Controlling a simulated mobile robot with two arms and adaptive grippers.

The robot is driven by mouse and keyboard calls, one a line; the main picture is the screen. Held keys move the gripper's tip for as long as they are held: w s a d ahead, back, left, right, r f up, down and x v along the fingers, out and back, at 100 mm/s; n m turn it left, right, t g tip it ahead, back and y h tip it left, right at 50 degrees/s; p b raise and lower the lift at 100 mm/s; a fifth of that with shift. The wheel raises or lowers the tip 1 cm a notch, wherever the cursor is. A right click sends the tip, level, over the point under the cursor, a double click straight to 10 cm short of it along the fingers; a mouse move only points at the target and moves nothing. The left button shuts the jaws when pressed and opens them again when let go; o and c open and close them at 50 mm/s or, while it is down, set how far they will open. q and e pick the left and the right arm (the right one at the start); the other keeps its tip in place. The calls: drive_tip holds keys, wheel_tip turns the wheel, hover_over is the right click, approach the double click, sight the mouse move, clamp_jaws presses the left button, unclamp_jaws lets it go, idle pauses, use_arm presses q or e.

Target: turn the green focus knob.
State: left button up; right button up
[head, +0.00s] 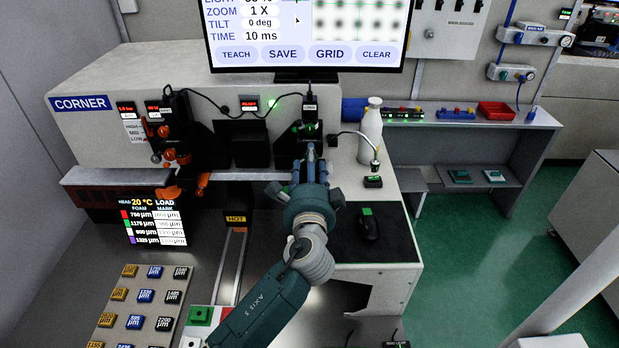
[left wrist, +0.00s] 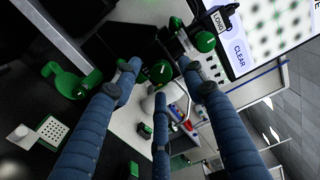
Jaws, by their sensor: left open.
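My left gripper (head: 310,158) reaches to the dark camera unit labelled LONG (head: 309,108) on the white bench, and its fingers partly hide the unit. In the left wrist view its three blue fingers (left wrist: 160,74) are spread and empty. A round green knob (left wrist: 160,72) shows between the fingertips, and I cannot tell whether they touch it. Another green knob (left wrist: 205,41) sits by the LONG label, beyond the right finger. I cannot tell which is the focus knob. My right gripper is not in view.
A monitor (head: 308,70) stands behind the unit. A white bottle (head: 370,135) and a mouse (head: 368,224) on a black pad (head: 398,240) are to the right. Orange knobs (head: 175,158) are on the left unit. Labelled blocks (head: 145,296) lie at front left.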

use_arm(q)
drive_tip(key=s, duration=1.1)
drive_tip(key=shift+f, duration=0.1)
